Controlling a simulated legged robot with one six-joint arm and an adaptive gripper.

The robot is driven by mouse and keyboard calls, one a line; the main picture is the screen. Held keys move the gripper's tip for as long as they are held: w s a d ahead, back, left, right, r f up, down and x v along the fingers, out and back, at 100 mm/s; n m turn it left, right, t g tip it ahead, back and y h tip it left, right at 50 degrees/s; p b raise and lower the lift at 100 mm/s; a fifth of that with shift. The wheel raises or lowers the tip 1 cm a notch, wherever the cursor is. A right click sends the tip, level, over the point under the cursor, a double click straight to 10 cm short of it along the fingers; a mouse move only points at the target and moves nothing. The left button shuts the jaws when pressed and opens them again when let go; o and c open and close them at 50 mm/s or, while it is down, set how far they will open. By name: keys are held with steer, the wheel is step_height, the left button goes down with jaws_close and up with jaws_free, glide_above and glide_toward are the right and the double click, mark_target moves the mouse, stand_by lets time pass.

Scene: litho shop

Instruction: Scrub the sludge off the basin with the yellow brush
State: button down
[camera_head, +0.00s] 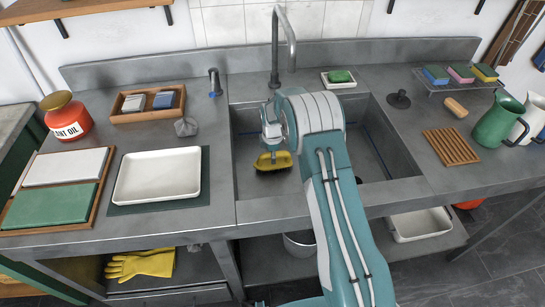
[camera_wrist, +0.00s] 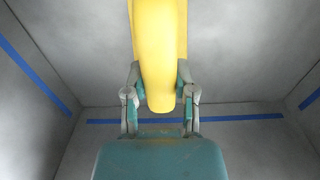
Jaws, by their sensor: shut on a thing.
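The yellow brush (camera_head: 273,161) is in my gripper (camera_head: 271,141), low inside the left part of the grey metal basin (camera_head: 373,160). Its dark bristles face down. In the wrist view the yellow handle (camera_wrist: 160,50) runs between the two fingers of my gripper (camera_wrist: 159,78), which are shut on it. The basin (camera_wrist: 75,45) fills the wrist view, with blue strips (camera_wrist: 225,117) along its walls. I cannot tell whether the bristles touch the basin floor. My arm hides the middle of the basin, and no sludge shows clearly in either view.
A curved tap (camera_head: 279,45) rises behind the basin. A green soap on a white dish (camera_head: 339,85) sits at the back rim. A white tray (camera_head: 158,176) lies left of the basin. A wooden rack (camera_head: 451,147) and jugs (camera_head: 499,122) stand to the right.

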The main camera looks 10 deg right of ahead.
steer(key=shift+r, duration=3)
steer(key=shift+r, duration=1.5)
